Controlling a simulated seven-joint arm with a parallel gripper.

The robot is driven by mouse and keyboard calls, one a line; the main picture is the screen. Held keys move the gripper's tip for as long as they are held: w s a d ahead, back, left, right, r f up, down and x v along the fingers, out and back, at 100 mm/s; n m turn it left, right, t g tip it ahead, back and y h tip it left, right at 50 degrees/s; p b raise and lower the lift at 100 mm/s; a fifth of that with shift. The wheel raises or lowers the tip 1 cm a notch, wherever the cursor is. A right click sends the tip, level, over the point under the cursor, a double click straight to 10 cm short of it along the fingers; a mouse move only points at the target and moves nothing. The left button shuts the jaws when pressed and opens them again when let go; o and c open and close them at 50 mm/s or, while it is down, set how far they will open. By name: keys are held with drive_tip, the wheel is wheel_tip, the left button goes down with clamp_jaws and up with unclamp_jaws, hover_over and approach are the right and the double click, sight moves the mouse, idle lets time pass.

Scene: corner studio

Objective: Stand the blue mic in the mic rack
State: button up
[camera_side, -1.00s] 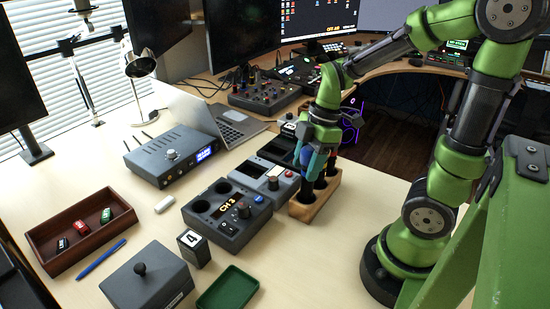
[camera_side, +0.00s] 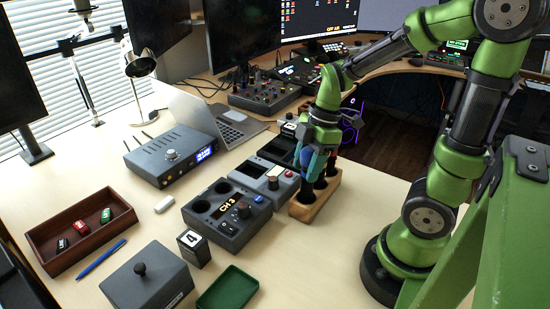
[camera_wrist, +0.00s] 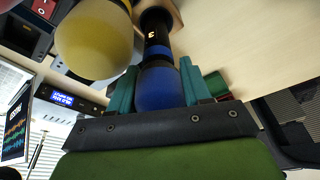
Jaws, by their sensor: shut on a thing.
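The blue mic (camera_wrist: 158,88) has a blue head and a black handle marked 3. My gripper (camera_wrist: 158,80) is shut on its head, with a teal finger on each side. In the side view my gripper (camera_side: 316,162) is over the wooden mic rack (camera_side: 302,212), pointing down. Black mic handles stand upright at the rack there. In the wrist view the held handle runs to the rack's wooden edge (camera_wrist: 174,12); how deep it sits is hidden. A mic with a yellow head (camera_wrist: 92,38) is close beside the blue one.
A grey CH 3 unit (camera_side: 228,222) and another grey unit with a knob (camera_side: 272,186) stand left of the rack. A green tray (camera_side: 228,290), a number 4 block (camera_side: 193,248) and a brown tray (camera_side: 82,228) lie further left. Bare table is in front of the rack.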

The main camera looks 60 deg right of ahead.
sight(307, 150)
drive_tip(key=shift+f, duration=0.6)
drive_tip(key=o, duration=1.4)
drive_tip(key=shift+r, duration=0.1)
drive_tip(key=shift+r, duration=2.95)
drive_tip(key=shift+r, duration=0.1)
drive_tip(key=shift+r, duration=2.4)
